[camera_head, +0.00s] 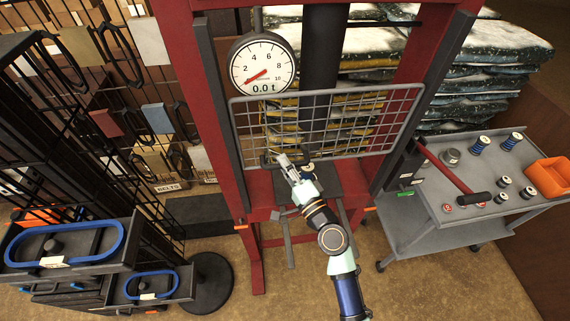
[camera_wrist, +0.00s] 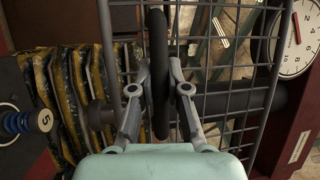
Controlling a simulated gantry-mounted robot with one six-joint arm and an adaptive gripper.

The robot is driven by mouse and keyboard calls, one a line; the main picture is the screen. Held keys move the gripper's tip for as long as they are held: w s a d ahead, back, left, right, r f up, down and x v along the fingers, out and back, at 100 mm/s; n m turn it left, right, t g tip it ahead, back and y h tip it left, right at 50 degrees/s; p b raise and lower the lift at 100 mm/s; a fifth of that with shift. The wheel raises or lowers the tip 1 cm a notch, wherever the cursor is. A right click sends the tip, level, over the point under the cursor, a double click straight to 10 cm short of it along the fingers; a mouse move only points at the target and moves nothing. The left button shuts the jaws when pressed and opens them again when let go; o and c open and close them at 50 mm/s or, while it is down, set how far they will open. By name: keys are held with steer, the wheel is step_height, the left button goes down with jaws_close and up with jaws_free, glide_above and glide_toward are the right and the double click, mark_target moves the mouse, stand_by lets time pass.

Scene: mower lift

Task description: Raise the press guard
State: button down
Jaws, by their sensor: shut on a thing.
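The press guard (camera_head: 325,92) is a grey wire-mesh panel across the front of the red press frame (camera_head: 219,110), below the gauge. It also shows in the wrist view (camera_wrist: 236,104), with a dark handle bar (camera_wrist: 159,30) along it. My gripper (camera_head: 284,161) is at the guard's lower edge, left of its middle. In the wrist view my gripper (camera_wrist: 160,80) has its two fingers on either side of the dark handle, shut on it. Part of the handle is hidden by the fingers.
A round gauge (camera_head: 263,65) reading 0.0 t hangs above the guard. A grey cart (camera_head: 455,221) with a red-handled tool, several spools and an orange bin (camera_head: 548,177) stands at the right. Black racks and trays with blue belts (camera_head: 66,242) stand at the left. Filled bags are stacked behind.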

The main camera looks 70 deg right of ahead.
steer(key=shift+r, duration=0.1)
steer(key=c, duration=1.1)
jaws_free()
steer(key=shift+c, duration=0.2)
steer(key=shift+s, duration=0.1)
steer(key=v, duration=1.2)
